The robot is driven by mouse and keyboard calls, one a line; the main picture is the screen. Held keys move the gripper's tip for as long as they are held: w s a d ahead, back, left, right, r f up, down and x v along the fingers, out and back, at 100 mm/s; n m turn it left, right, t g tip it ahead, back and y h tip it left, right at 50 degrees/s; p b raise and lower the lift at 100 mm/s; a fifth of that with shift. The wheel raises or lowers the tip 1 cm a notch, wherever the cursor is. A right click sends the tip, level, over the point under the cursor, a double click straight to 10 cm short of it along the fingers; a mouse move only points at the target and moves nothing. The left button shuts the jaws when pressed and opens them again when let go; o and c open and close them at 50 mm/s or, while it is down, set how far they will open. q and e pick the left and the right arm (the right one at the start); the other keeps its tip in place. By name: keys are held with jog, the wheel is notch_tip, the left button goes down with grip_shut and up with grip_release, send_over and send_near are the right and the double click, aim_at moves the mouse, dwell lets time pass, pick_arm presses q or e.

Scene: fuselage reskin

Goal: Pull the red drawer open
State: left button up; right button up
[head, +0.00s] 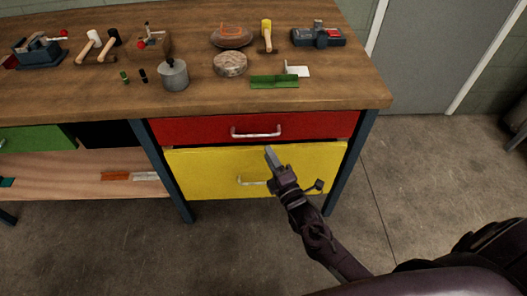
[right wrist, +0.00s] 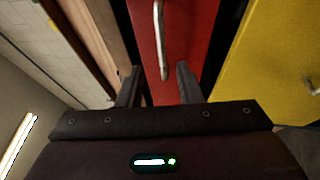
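The red drawer (head: 220,125) is the upper drawer under the right end of the workbench and looks closed. Its metal bar handle (head: 257,132) is on the middle of its front. My right gripper (head: 268,152) is just below and in front of that handle in the head view. In the right wrist view the red drawer (right wrist: 180,30) and its handle (right wrist: 160,40) lie ahead of my right gripper (right wrist: 158,85). Its two fingers are spread apart, with nothing between them. The handle's near end appears close to the gap between the fingertips. My left gripper is not in view.
A yellow drawer (head: 225,165) with its own handle (head: 252,181) is directly below the red one. The wooden bench top (head: 110,95) carries mallets, a grey can (head: 173,75) and other tools. A green drawer (head: 38,138) is at left. The floor right of the bench is clear.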

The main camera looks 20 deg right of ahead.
aim_at(261, 139)
jog(key=shift+x, duration=3.6)
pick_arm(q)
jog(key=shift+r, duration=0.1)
pick_arm(e)
jog(key=shift+d, duration=0.1)
grip_shut()
jog(key=shift+f, duration=0.1)
